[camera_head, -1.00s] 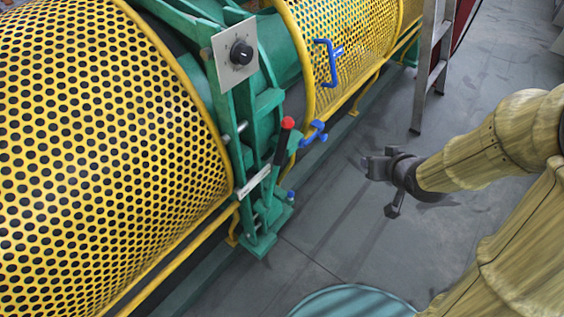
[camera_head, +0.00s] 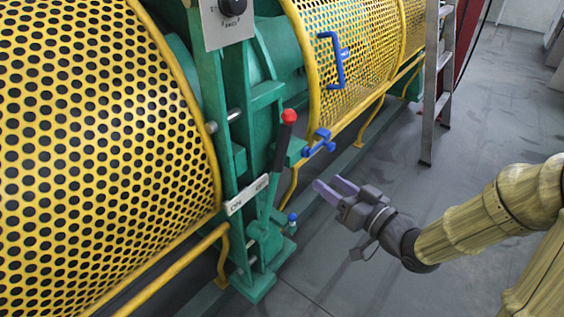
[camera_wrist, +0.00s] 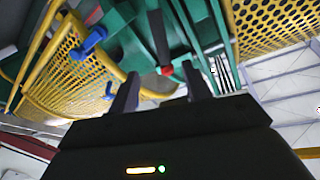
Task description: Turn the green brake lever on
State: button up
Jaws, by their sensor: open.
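The brake lever (camera_head: 282,145) stands on the green machine frame in the head view. It has a black grip, a red knob (camera_head: 289,116) on top and a green lower part. A white label plate (camera_head: 247,194) with ON at its left end sits beside it. My gripper (camera_head: 334,186) is open and empty, to the right of the lever and apart from it. In the wrist view the red knob (camera_wrist: 167,70) and dark grip (camera_wrist: 158,38) show between and beyond the two fingers (camera_wrist: 160,92).
Yellow perforated guards (camera_head: 90,150) flank the green frame. Blue handles (camera_head: 334,62) and a blue latch (camera_head: 319,143) are on and near the right guard. A dial panel (camera_head: 228,20) is above the lever. A ladder (camera_head: 436,80) stands at the back right. Grey floor is clear around my gripper.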

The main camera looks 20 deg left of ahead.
aim_at(286, 152)
jog(key=shift+a+r+p, duration=0.1)
jog(key=shift+r+p, duration=0.1)
jog(key=shift+p, duration=0.15)
jog(key=p+x, duration=0.1)
jog(key=x, duration=0.7)
jog(key=p+x, duration=0.1)
jog(key=x, duration=0.7)
jog(key=shift+w+a+f, duration=0.1)
jog(key=shift+w+f, duration=0.1)
jog(key=shift+w+a+r, duration=0.1)
jog(key=shift+w+a, duration=0.2)
jog(key=shift+a, duration=0.05)
jog(key=shift+c, duration=0.2)
grip_shut()
